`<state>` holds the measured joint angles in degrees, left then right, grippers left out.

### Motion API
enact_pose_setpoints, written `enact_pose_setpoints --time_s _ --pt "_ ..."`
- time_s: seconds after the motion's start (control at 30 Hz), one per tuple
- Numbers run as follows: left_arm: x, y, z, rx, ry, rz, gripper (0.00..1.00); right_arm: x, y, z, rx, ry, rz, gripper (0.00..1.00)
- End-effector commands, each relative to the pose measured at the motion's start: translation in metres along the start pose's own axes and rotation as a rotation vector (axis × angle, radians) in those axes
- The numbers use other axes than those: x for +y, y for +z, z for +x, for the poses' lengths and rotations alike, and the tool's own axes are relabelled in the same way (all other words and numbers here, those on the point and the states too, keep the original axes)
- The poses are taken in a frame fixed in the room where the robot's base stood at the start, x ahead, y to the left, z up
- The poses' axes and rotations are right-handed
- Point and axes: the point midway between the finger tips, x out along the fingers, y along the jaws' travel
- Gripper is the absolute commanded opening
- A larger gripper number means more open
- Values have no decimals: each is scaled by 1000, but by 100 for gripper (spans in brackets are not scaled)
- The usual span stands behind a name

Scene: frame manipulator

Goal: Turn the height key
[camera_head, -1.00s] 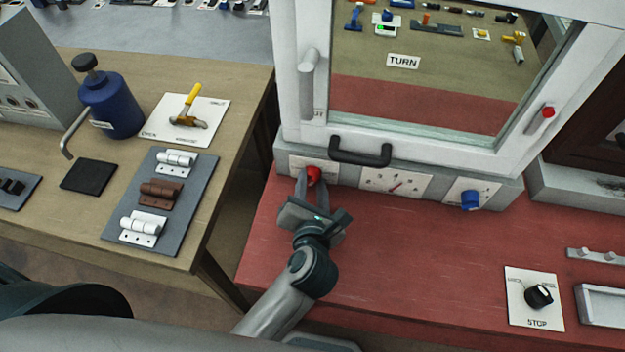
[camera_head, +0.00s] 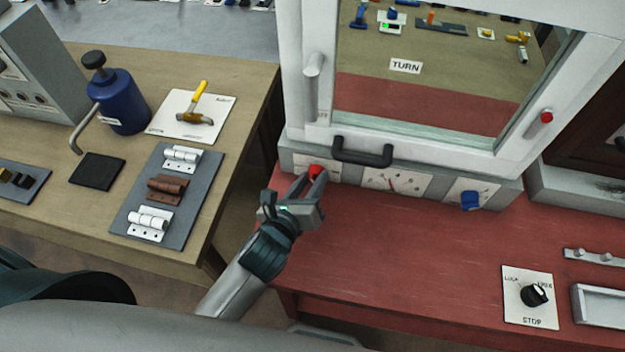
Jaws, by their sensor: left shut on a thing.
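A red key (camera_head: 316,171) sits on a white plate at the left end of the grey base under the white frame. My left gripper (camera_head: 309,180) is shut on the red key, its fingers on both sides of it and the wrist tilted. The fingers hide part of the key. A dial plate with a red needle (camera_head: 396,183) is in the middle of the base. A blue knob (camera_head: 470,200) is on the plate at the right. My right gripper is not in view.
The white frame (camera_head: 310,85) rises behind. A black knob on a STOP plate (camera_head: 534,296) is at the right on the red table.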

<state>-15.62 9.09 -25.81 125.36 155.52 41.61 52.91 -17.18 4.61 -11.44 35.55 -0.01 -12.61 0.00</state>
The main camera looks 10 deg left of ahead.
Motion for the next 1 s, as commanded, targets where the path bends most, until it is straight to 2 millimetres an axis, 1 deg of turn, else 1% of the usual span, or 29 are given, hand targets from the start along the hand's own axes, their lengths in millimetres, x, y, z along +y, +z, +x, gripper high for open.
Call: enact_pose_setpoints --time_s 0.2,0.43,0.7,1.0 --pt "3 1 1 -4 -70 -161 8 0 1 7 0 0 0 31" --pt "3 1 1 -4 -116 -275 8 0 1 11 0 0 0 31" --pt "3 1 0 -4 -136 -323 8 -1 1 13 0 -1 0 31" --pt "3 2 0 -4 -136 -324 8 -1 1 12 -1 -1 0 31"
